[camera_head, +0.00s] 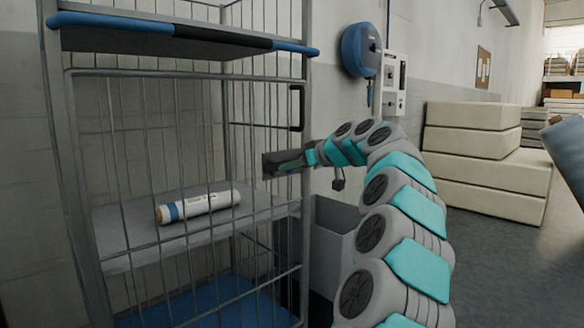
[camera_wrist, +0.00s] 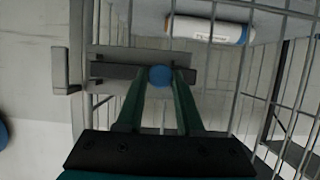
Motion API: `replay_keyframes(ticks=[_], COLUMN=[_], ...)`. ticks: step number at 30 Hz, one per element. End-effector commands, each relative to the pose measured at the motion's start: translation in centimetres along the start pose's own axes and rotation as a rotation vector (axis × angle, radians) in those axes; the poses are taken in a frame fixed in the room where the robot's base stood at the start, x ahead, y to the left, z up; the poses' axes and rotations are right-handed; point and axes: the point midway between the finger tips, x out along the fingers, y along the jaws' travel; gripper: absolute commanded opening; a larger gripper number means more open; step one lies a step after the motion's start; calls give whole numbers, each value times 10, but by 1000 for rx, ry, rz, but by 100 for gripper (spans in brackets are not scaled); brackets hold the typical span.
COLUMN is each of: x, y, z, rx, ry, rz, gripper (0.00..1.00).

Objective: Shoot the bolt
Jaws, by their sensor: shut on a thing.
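The bolt (camera_wrist: 112,71) is a dark bar lying across a grey backing plate (camera_wrist: 122,52) on the cage door, with a round blue knob (camera_wrist: 159,75). My gripper (camera_wrist: 159,80) is shut on the blue knob, one green finger on each side of it. To the left in the wrist view is a grey bracket (camera_wrist: 61,72). The bar's left end shows close to this bracket, with a small gap between them. In the head view my gripper (camera_head: 277,164) is at the right edge of the wire cage door, and the bolt is mostly hidden by it.
The wire cage trolley (camera_head: 60,150) has a blue and black handle bar (camera_head: 180,36) and a shelf (camera_head: 115,225) bearing a white roll (camera_head: 212,202). A grey bin (camera_head: 335,240) stands beneath my gripper. Beige blocks (camera_head: 480,150) are stacked at right.

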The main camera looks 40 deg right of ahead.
Motion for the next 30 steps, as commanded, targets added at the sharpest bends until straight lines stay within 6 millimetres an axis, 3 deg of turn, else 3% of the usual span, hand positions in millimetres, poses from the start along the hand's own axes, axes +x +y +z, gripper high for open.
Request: replay_keyframes(ticks=[16, 27, 28, 30], x=[1, -1, -1, -1], y=[45, 50, 50, 50], z=[-2, -1, -1, -1], rx=[1, -1, -1, 0], ry=[1, 4, 4, 4], rz=[1, 6, 7, 7], gripper=[0, 0, 39, 46])
